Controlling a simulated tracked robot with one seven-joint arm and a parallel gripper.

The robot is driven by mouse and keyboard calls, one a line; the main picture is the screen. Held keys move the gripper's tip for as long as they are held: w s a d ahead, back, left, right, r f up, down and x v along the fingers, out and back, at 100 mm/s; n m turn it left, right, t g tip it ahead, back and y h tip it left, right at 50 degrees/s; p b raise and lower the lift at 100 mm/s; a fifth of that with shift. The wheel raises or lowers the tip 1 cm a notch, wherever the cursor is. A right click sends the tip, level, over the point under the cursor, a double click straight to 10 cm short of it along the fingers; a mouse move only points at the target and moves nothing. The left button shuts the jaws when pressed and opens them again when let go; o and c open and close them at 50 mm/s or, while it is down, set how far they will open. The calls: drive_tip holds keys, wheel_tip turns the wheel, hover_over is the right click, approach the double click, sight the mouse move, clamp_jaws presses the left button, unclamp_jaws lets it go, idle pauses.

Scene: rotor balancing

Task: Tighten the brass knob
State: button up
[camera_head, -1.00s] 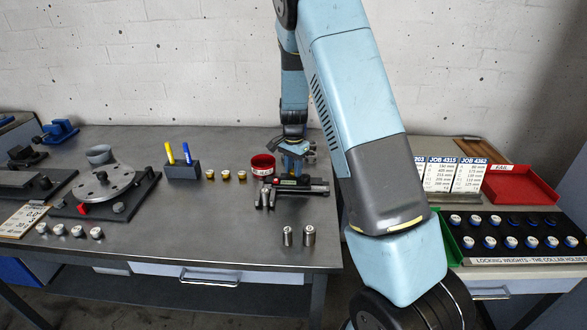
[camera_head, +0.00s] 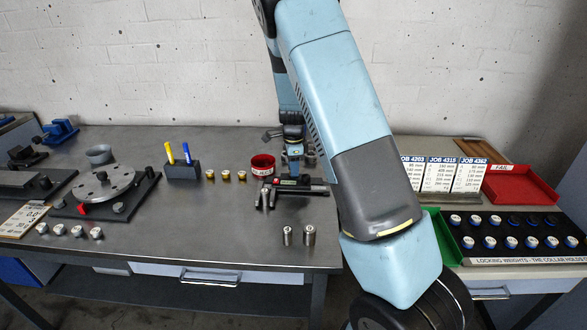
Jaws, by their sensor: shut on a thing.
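Three small brass-coloured pieces (camera_head: 226,176) with pale tops stand in a row on the steel bench, left of the red cup. I cannot tell whether one of them is the brass knob.
A round rotor plate (camera_head: 104,182) on a black base stands at the left, with several silver pieces (camera_head: 77,231) in front. A pen block (camera_head: 183,171), red cup (camera_head: 262,164) and two steel cylinders (camera_head: 309,235) stand nearby. At right are a red tray (camera_head: 520,186) and weight rack (camera_head: 530,228).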

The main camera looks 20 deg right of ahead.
drive_tip(key=shift+w+r, duration=0.1)
drive_tip(key=shift+w, duration=0.05)
idle(0.4)
drive_tip(key=o, duration=1.1)
drive_tip(key=shift+c, duration=0.2)
wheel_tip(320, 180, up, 14)
drive_tip(key=shift+f, duration=0.2)
